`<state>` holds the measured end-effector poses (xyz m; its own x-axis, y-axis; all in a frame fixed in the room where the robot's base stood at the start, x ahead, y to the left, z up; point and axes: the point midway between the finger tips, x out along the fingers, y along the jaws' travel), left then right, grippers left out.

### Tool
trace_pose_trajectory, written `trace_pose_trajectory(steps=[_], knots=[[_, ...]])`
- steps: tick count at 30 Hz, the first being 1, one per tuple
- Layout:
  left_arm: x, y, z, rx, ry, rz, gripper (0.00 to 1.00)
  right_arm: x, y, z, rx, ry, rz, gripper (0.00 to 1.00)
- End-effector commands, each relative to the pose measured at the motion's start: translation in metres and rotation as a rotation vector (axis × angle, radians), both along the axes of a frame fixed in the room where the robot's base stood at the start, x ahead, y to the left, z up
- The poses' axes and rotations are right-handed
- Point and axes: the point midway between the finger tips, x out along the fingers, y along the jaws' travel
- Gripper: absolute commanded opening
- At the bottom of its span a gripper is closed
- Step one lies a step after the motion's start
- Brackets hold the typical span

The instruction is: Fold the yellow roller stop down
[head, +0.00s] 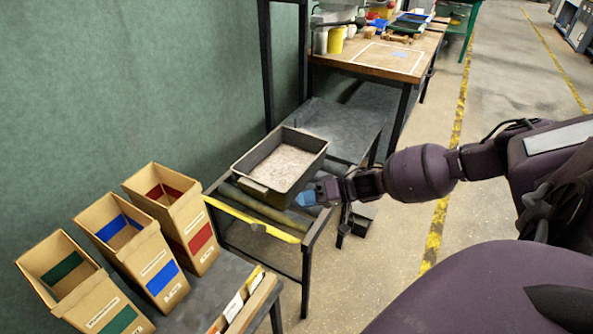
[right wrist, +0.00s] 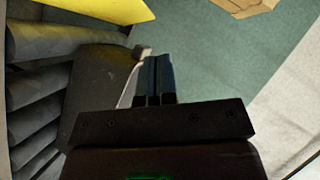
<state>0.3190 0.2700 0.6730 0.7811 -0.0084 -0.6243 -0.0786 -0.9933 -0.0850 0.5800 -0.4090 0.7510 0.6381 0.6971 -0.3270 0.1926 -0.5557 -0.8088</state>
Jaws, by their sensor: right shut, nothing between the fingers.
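The yellow roller stop (head: 252,219) is a long bar across the near end of the roller stand in the head view. Part of it also shows as a yellow plate at the top left of the right wrist view (right wrist: 105,8). I cannot tell its exact angle. My right gripper (head: 307,196) is beside the near right corner of the grain pan, above and right of the stop's right end, apart from the stop. Its blue fingers are together and empty in the right wrist view (right wrist: 154,76). My left gripper is not in view.
A dark pan (head: 259,189) of pale grain rests on the rollers (head: 262,207). Bins with green (head: 122,320), blue (head: 162,278) and red (head: 200,238) labels stand at the left. A wooden workbench (head: 385,62) stands behind. Open floor lies to the right.

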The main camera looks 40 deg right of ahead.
Motion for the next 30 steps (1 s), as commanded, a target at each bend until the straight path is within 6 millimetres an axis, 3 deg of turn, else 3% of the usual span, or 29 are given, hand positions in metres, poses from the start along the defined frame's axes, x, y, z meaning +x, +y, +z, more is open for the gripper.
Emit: trace_pose_trajectory(steps=[14, 21, 30], knots=[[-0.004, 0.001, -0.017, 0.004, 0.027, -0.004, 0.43, 0.053, 0.060, -0.031, 0.001, 0.002, 0.003, 0.00], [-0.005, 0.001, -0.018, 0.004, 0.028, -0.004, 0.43, 0.048, 0.083, -0.046, 0.001, 0.000, 0.001, 0.00], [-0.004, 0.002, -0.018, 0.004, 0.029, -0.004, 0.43, 0.048, 0.089, -0.050, -0.002, -0.002, 0.001, 0.00]])
